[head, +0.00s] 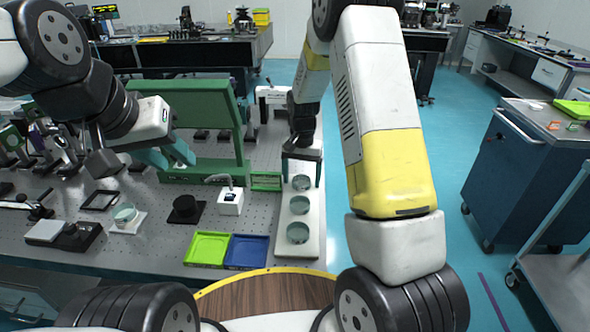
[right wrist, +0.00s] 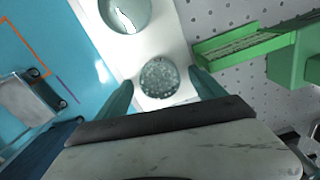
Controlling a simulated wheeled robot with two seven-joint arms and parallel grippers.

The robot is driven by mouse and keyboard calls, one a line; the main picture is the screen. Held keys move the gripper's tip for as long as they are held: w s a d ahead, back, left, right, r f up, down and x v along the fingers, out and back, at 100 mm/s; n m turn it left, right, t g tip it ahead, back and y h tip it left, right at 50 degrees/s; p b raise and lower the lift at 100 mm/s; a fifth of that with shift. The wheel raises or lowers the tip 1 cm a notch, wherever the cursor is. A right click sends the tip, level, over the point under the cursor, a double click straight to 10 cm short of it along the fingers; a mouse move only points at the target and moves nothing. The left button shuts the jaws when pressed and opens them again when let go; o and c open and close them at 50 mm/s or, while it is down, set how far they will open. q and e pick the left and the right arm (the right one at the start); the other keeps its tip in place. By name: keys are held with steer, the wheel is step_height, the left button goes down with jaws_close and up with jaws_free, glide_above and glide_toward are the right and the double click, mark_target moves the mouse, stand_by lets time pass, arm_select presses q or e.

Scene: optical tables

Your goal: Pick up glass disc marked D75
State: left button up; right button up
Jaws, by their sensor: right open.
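Three round glass discs lie in a row on a long white tray (head: 312,220): a far disc (head: 302,183), a middle disc (head: 299,205) and a near disc (head: 297,233). I cannot read a D75 mark on any of them. My right gripper (head: 301,179) points down at the far disc, open. In the right wrist view its fingers (right wrist: 160,80) stand on either side of that speckled disc (right wrist: 159,76), with gaps; another disc (right wrist: 125,13) shows beyond. My left gripper (head: 170,155) is away to the left, in front of a green frame, its fingers apart and empty.
A tall green frame (head: 200,125) stands behind. A blue cabinet (head: 515,170) stands right across the floor.

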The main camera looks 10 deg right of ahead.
steer(key=c, duration=1.6)
steer(key=shift+r, duration=0.15)
